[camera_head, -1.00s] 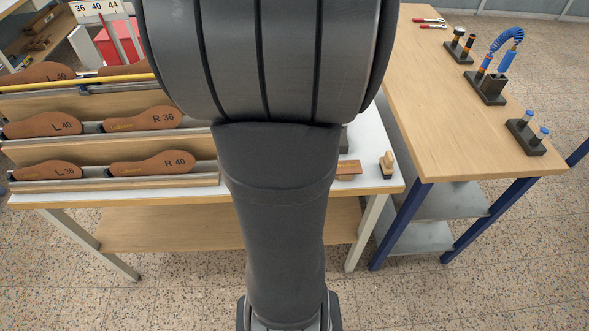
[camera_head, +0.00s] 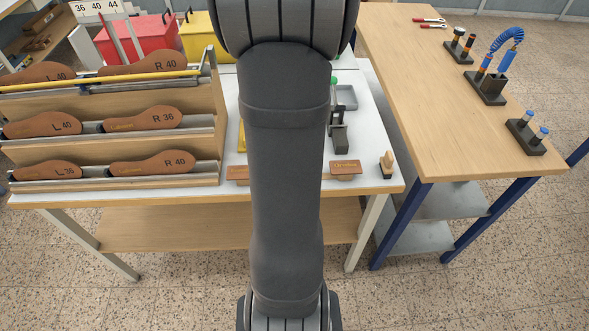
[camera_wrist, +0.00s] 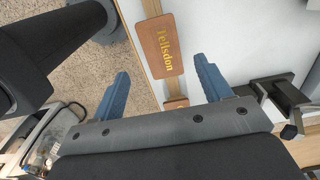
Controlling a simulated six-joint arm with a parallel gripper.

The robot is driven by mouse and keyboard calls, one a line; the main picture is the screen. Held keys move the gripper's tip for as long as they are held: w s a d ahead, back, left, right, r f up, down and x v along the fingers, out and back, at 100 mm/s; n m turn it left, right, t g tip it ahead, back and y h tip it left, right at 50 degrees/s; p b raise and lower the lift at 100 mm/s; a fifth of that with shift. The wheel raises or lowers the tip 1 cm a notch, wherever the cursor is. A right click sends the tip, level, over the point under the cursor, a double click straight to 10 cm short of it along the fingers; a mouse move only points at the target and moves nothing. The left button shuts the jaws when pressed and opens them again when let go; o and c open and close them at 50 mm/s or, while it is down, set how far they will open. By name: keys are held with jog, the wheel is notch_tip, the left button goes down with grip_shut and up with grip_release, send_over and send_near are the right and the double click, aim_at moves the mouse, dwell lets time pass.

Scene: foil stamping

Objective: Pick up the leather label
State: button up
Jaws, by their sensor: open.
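Part of another brown piece (camera_wrist: 176,103) shows nearer the gripper. In the head view a brown label with gold lettering (camera_head: 346,168) lies at the right of the table front, and another brown piece (camera_head: 237,174) is partly hidden by my arm. My gripper is hidden there.
A wooden rack (camera_head: 120,142) of brown insoles stands on the left of the white table (camera_head: 376,125). A wooden-handled stamp (camera_head: 386,163) stands at the right front corner. A dark metal device (camera_head: 338,130) is behind the label. Red (camera_head: 140,38) and yellow (camera_head: 198,36) bins stand behind.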

jog(key=f, duration=0.4)
jog(key=shift+w+a, duration=0.1)
jog(key=shift+w, duration=0.1)
jog(key=shift+c, duration=0.2)
jog(key=c, duration=1)
